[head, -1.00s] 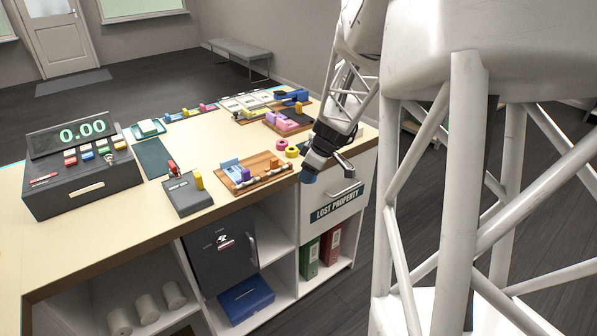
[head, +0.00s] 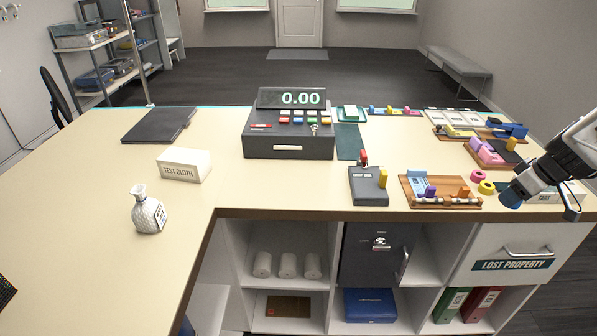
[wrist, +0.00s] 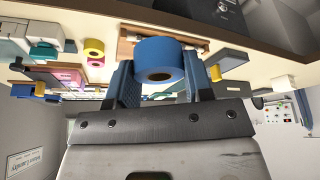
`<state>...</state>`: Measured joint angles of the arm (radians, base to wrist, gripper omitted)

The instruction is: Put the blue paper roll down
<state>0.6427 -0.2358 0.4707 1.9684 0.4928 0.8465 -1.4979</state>
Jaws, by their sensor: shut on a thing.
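The blue paper roll (wrist: 160,54) sits between the two fingers of my gripper (wrist: 160,82) in the wrist view, and the fingers are shut on it. In the head view my gripper (head: 517,190) is at the right, with the blue end of the roll (head: 510,199) showing at its tip. The roll appears over the counter's front edge, right of the wooden board (head: 440,204) and just in front of a yellow roll (head: 486,187) and a pink roll (head: 477,176). I cannot tell how high it is above the counter.
The cream counter (head: 270,187) is bare in front of the cash register (head: 288,147). A lost property drawer (head: 518,252) is below my gripper. White rolls (head: 287,266) lie on a shelf.

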